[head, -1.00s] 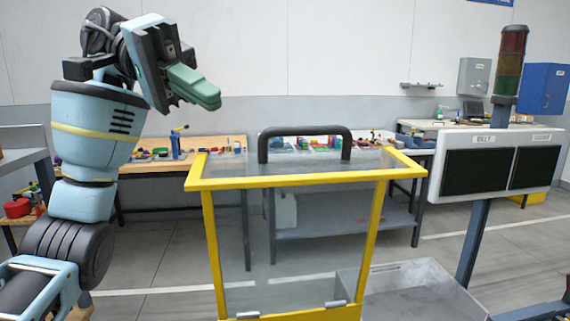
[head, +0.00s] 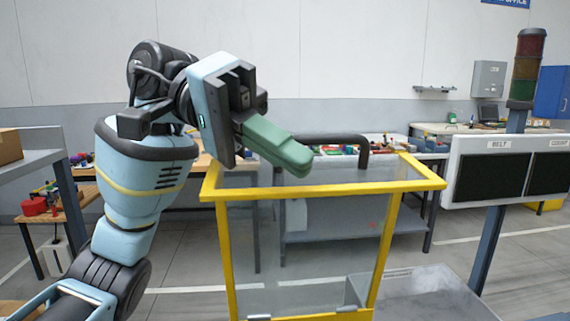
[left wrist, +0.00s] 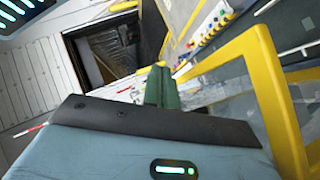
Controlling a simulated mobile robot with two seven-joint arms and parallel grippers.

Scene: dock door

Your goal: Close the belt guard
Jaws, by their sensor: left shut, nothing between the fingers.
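The belt guard (head: 390,240) is a clear panel in a yellow frame. It stands raised in front of me, with hinges at its lower edge and a black bar handle (head: 361,142) at its top. My left gripper (head: 301,165), with green fingers, is shut and empty. In the left wrist view the shut green fingers (left wrist: 160,88) show beside the guard's yellow frame (left wrist: 265,85). My right gripper is not in view.
A grey tray (head: 430,290) lies behind the guard at the lower right. A post with a BELT panel (head: 490,178) and a signal tower (head: 526,65) stands at the right. Workbenches (head: 405,165) with small parts are behind. A shelf with a box (head: 10,147) is at the left.

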